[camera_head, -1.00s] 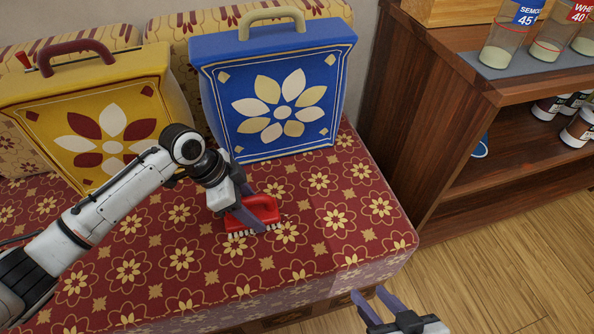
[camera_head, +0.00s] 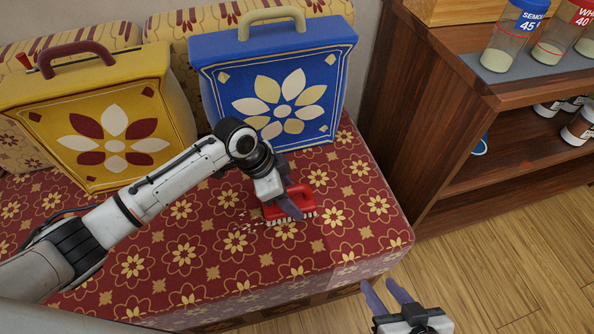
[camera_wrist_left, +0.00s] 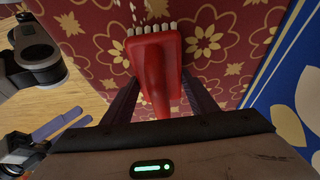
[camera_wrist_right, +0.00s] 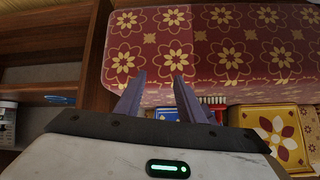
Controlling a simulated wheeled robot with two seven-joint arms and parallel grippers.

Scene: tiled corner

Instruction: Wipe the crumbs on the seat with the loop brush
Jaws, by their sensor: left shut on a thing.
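The red loop brush (camera_head: 297,204) stands bristles down on the red flowered seat (camera_head: 180,255), near its right part. It also shows in the left wrist view (camera_wrist_left: 155,70), with its white bristles at the top. My left gripper (camera_head: 288,195) is shut on the brush's handle, one finger on either side. Pale crumbs (camera_head: 243,226) lie scattered on the seat left of the brush; some also show ahead of the bristles in the left wrist view (camera_wrist_left: 157,8). My right gripper (camera_head: 388,288) is open and empty, in front of the seat's front right corner.
A blue flowered case (camera_head: 222,75) stands behind the brush, and a yellow flowered case (camera_head: 45,110) stands to the left. A wooden shelf (camera_head: 440,130) with jars is right of the seat. The seat's front right is clear.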

